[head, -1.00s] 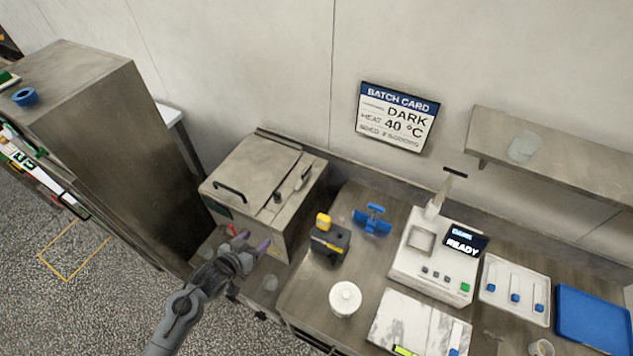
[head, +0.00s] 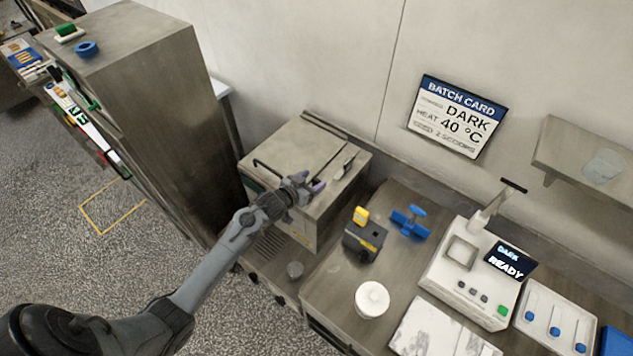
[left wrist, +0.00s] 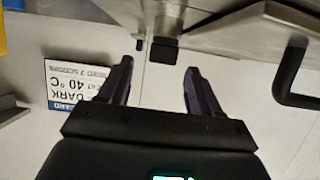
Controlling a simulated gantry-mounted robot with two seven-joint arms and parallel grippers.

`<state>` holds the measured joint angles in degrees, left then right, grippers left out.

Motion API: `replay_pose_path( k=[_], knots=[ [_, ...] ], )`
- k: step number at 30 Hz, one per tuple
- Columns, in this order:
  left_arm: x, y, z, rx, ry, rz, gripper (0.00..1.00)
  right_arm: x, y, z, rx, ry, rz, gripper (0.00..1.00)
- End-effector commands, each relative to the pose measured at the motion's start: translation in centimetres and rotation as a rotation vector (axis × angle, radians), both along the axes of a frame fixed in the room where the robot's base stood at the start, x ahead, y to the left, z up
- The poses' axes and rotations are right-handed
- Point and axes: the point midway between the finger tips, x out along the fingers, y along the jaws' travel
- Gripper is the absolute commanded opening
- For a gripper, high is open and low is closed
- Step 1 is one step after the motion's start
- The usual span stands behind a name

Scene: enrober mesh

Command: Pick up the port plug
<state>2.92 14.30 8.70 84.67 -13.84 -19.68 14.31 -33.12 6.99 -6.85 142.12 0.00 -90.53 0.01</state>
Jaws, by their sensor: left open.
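My left gripper (head: 311,183) is open and empty, over the lid of the metal tank (head: 290,150) in the head view. In the left wrist view its two dark purple fingers (left wrist: 159,66) are spread apart. A small dark block (left wrist: 164,50) shows just beyond and between the fingertips, at the tank's edge. It may be the port plug, but I cannot be sure. In the head view a small dark-ended piece (head: 346,168) lies on the lid right of the gripper; I cannot tell whether it is the same thing. My right gripper is not in view.
The tank lid has a black bar handle (left wrist: 285,70) close to the gripper's right in the wrist view. A tall metal cabinet (head: 130,90) stands left. A yellow-topped black box (head: 364,240), blue valve-like part (head: 409,222) and white tub (head: 372,299) stand on the counter.

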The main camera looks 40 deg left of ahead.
Motion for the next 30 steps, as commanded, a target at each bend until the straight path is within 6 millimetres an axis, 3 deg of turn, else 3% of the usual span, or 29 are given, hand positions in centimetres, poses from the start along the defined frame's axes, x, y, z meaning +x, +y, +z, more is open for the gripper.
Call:
replay_pose_path(
  k=[15,26,30],
  knots=[
    [4.0,0.2,-2.2,-0.002,0.000,0.000,0.64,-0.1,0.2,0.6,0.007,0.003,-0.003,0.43],
    [4.5,0.2,-2.4,0.000,0.000,-0.001,0.64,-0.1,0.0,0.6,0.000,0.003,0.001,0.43],
    [4.5,0.2,-2.4,0.000,0.000,-0.001,0.47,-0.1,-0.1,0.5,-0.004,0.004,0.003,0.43]
  ],
)
